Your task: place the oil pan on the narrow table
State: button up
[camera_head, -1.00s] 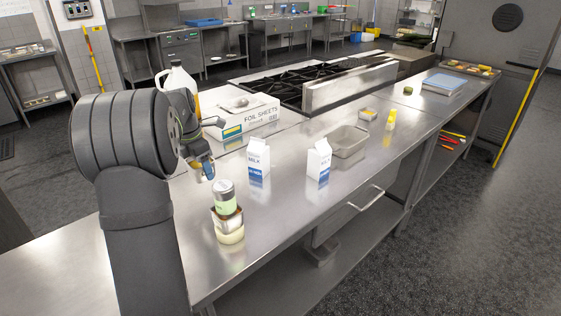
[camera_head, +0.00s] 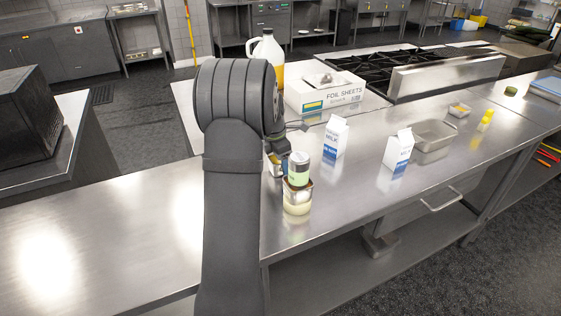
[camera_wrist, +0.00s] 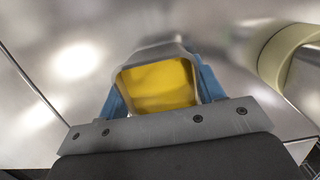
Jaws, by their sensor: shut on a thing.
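The oil pan (camera_wrist: 158,84), a small metal pan with yellow oil in it, sits between the blue fingers of my gripper (camera_wrist: 160,88) in the wrist view. My gripper is shut on it. In the head view my gripper (camera_head: 278,156) is mostly hidden behind my arm, just left of a green-labelled can, and I cannot make out the pan there. A bare steel tabletop (camera_head: 110,235) runs to the left in the head view. I cannot tell for sure that it is the narrow table.
The green-labelled can (camera_head: 299,167) stands above a pale jar (camera_head: 297,205) close to my gripper. Two milk cartons (camera_head: 335,137) (camera_head: 398,151), a foil box (camera_head: 325,95), a jug (camera_head: 266,52) and an empty tray (camera_head: 434,137) stand rightward. A black appliance (camera_head: 28,115) stands at left.

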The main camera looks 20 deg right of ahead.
aim_at(275, 161)
jog(key=o, duration=1.2)
jog(key=shift+f, duration=0.1)
jog(key=shift+c, duration=0.2)
notch_tip(275, 161, up, 12)
jog(key=a, duration=0.1)
jog(key=shift+a, duration=0.4)
jog(key=f, duration=0.4)
jog(key=d+f, duration=0.1)
jog(key=f, duration=0.7)
jog(key=shift+d+f, duration=0.2)
jog(key=shift+d, duration=0.2)
notch_tip(275, 161, up, 3)
jog(key=shift+f, duration=0.1)
jog(key=shift+r, duration=0.6)
